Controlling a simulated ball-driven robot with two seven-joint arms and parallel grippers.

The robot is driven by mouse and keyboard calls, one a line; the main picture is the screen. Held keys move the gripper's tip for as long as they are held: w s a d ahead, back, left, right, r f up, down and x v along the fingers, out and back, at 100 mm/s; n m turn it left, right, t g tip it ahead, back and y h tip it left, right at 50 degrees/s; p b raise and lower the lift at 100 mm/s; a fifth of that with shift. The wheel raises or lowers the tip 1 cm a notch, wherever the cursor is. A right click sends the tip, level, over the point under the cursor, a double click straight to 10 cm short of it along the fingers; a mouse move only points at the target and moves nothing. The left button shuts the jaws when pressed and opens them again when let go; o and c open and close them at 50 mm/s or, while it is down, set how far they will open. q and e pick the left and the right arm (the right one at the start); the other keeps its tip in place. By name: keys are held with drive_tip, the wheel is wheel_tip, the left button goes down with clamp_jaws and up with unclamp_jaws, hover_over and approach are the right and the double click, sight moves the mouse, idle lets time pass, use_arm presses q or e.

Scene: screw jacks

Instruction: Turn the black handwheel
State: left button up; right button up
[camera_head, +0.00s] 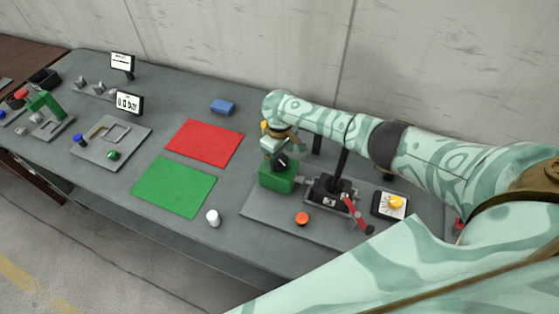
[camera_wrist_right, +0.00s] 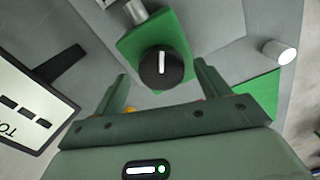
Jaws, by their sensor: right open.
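The black handwheel (camera_wrist_right: 161,67) is a round knob with a white mark on its face. It sits on a green block (camera_wrist_right: 150,38), which also shows in the head view (camera_head: 277,178), on a grey plate. In the head view the handwheel (camera_head: 281,161) is partly hidden by my right gripper (camera_head: 276,146). In the right wrist view my right gripper (camera_wrist_right: 162,72) is open, with one finger on each side of the handwheel. Gaps show between fingers and handwheel; the remaining distance in depth is hard to tell. My left gripper is not in view.
A black fixture with a red lever (camera_head: 357,214) and an orange button (camera_head: 302,218) are right of the block. A white cylinder (camera_head: 213,218), green mat (camera_head: 173,187) and red mat (camera_head: 204,142) lie left. A display (camera_wrist_right: 28,105) stands near my right gripper.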

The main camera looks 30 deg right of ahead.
drive_tip(key=shift+a+f, duration=0.15)
drive_tip(key=shift+f, duration=0.35)
drive_tip(key=shift+a+f, duration=0.1)
drive_tip(key=shift+f, duration=0.05)
drive_tip(key=c, duration=1)
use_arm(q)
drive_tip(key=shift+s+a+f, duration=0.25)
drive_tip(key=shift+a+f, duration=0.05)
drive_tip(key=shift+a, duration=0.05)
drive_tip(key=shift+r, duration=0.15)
